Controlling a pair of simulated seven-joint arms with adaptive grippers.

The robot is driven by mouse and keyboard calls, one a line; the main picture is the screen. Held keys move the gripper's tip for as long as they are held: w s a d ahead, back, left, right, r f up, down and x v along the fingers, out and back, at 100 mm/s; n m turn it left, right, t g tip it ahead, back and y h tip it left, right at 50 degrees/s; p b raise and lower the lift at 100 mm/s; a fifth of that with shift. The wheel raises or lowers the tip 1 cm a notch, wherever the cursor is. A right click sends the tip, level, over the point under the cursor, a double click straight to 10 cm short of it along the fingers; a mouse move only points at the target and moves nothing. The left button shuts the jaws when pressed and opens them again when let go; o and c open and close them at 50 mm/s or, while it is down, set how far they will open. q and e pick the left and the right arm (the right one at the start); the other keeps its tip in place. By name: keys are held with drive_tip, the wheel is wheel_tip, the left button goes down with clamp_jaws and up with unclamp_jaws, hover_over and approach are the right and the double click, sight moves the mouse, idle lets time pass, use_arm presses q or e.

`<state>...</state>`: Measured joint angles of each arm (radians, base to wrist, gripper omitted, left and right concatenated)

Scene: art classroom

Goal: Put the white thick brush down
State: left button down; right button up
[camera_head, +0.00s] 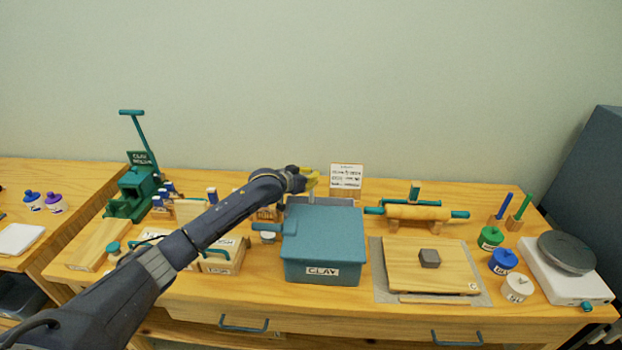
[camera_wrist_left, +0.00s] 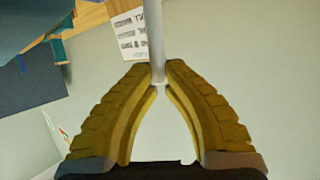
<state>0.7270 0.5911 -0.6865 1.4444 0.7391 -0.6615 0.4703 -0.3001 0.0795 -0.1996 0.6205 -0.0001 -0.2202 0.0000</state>
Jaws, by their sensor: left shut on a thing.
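My left gripper (camera_head: 312,178) reaches over the back of the wooden table, behind the teal clay box. In the left wrist view its two yellow fingers (camera_wrist_left: 160,75) are shut on a thin white shaft, the white thick brush (camera_wrist_left: 155,35). The brush runs up out of the top of that view, and its far end is not seen. In the head view the brush is a small pale upright piece just below the fingers, partly hidden. I cannot tell whether its lower end touches anything. My right gripper is not in view.
The teal clay box (camera_head: 325,245) stands in front of the gripper. A white sign card (camera_head: 346,177) stands close to its right. A rolling pin (camera_head: 415,212) on a stand and a board (camera_head: 445,275) with a grey block lie further right. Bottles and wooden holders crowd the left.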

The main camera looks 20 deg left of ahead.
use_arm(q)
drive_tip(key=shift+f, duration=0.45)
drive_tip(key=c, duration=1.5)
unclamp_jaws()
drive_tip(key=shift+r, duration=0.2)
drive_tip(key=v, duration=1.2)
